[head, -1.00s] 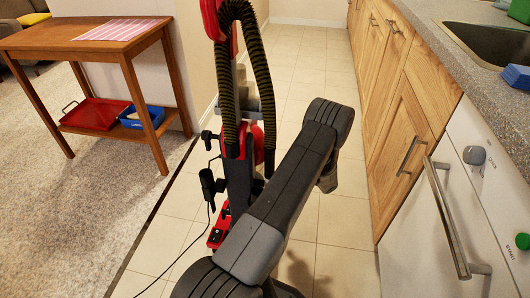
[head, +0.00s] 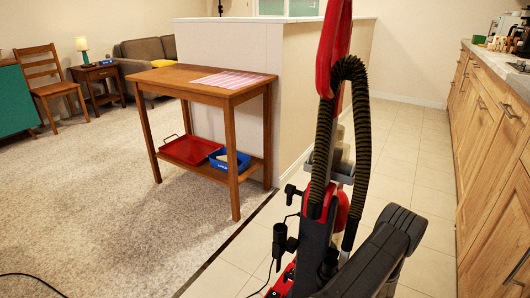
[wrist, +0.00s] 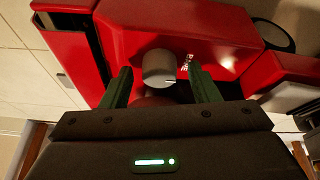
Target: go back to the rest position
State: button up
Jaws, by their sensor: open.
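My gripper (wrist: 160,78) shows in the wrist view as two dark green fingers standing apart on a dark housing with a lit green bar. It is open, and I see nothing held between the fingers. In the head view, part of my dark arm shows at the bottom right. My gripper's fingers are not visible in that view.
A wooden side table (head: 180,77) with a pink striped mat (head: 234,79), a red tray (head: 190,150) and a blue box (head: 230,162) stands left of the half wall (head: 300,90). Wooden kitchen cabinets (head: 485,150) line the right. Tiled floor (head: 400,125) lies open between.

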jog(key=shift+r, duration=0.15)
jog(key=p+v, duration=0.5)
jog(key=v, duration=0.8)
jog(key=b+x, duration=0.5)
jog(key=x, duration=0.8)
jog(key=shift+a+f, duration=0.1)
jog(key=shift+f, duration=0.2)
jog(key=shift+s+r+m+p, duration=0.1)
jog(key=shift+r+m+p, duration=0.25)
jog(key=shift+m+p, duration=0.1)
jog(key=shift+f+m+t+h+p, duration=0.1)
jog(key=shift+m+t+h+p, duration=0.25)
jog(key=shift+m, duration=0.7)
jog(key=shift+m+t+h+p, duration=0.25)
jog(key=shift+m+t+p, duration=0.2)
jog(key=shift+m, duration=0.55)
jog(key=shift+a+m+h, duration=0.1)
jog(key=shift+m+h, duration=0.2)
jog(key=shift+m, duration=0.6)
jog(key=shift+m+t, duration=0.3)
jog(key=shift+m, duration=0.1)
jog(key=shift+p+v, duration=0.4)
jog(key=shift+v, duration=1.15)
